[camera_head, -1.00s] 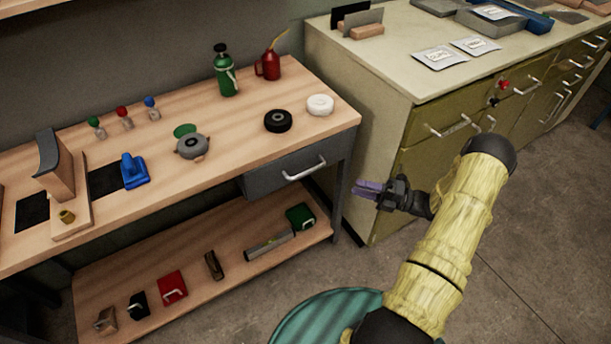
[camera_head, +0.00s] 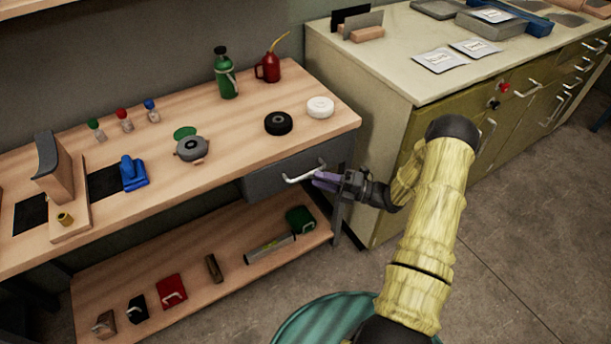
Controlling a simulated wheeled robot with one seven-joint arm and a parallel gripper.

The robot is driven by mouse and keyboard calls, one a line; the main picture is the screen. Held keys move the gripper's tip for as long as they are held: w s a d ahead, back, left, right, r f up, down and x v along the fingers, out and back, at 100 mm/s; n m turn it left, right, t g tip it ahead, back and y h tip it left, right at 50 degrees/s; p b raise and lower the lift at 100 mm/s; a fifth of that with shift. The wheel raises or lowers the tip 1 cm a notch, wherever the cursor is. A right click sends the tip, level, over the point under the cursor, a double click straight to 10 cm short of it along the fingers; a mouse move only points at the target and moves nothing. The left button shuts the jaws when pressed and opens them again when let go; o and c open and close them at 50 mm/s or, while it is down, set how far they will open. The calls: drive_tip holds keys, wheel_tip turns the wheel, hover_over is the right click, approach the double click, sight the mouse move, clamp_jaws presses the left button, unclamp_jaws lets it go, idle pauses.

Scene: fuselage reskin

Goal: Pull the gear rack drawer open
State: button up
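The grey drawer (camera_head: 268,184) sits under the right end of the wooden workbench and looks closed. Its pale bar handle (camera_head: 300,176) runs across the front. My gripper (camera_head: 318,181) is at the right end of this handle, its purple fingers pointing left and overlapping the handle in the picture. I cannot tell whether the fingers touch the handle or stand just in front of it. The gap between the fingers is too small to judge. My yellow-sleeved arm reaches in from the lower right.
The workbench top (camera_head: 235,138) holds a green bottle (camera_head: 226,78), a red oil can (camera_head: 270,67) and a black ring (camera_head: 278,123). A lower shelf (camera_head: 205,300) carries several small items. An olive cabinet (camera_head: 385,165) stands close on the right. Floor in front is open.

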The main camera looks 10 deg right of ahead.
sight(305, 176)
drive_tip(key=x, duration=0.5)
drive_tip(key=shift+w+a, duration=0.1)
drive_tip(key=shift+a, duration=0.05)
clamp_jaws()
